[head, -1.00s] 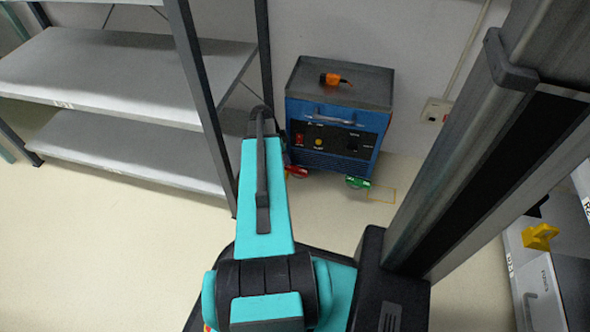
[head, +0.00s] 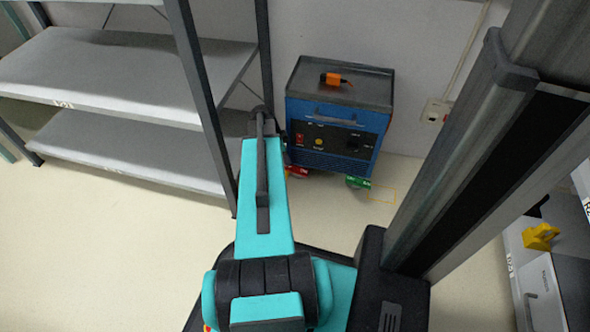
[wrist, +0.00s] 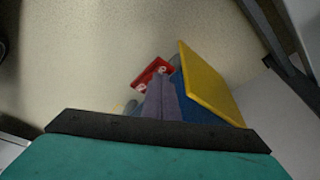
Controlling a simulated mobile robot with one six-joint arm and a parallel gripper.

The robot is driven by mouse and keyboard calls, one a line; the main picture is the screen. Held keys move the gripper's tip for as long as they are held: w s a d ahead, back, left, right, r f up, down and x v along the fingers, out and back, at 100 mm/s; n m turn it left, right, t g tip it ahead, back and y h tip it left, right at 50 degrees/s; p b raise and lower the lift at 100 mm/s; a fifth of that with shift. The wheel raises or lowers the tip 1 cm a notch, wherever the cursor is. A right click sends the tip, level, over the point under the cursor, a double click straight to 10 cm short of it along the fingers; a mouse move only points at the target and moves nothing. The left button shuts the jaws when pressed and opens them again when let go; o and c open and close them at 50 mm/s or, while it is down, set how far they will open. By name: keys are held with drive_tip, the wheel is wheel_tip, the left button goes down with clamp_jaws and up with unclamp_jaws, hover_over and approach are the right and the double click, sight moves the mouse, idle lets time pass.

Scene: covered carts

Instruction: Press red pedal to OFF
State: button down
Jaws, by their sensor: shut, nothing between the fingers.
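The red pedal (head: 297,171) sticks out low at the front left of the blue cart (head: 335,135), close to the floor. In the wrist view the red pedal (wrist: 150,72), with pale markings on it, lies just beyond the tips of my gripper (wrist: 160,84). My gripper's fingers are shut with nothing between them. They overlap the pedal's lower edge in the picture; I cannot tell whether they touch it. In the head view my teal arm hides the gripper. A green pedal (head: 358,182) sits at the cart's front right.
An orange-and-black tool (head: 335,79) lies on the cart's top. A grey shelf rack (head: 130,80) stands close on the left. The floor in front of the cart is open.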

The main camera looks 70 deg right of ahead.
drive_tip(key=shift+f+b, duration=0.35)
drive_tip(key=shift+f, duration=0.45)
idle(0.8)
drive_tip(key=shift+r, duration=0.15)
drive_tip(key=shift+r+p, duration=2.55)
drive_tip(key=shift+r, duration=0.85)
drive_tip(key=shift+r, duration=0.15)
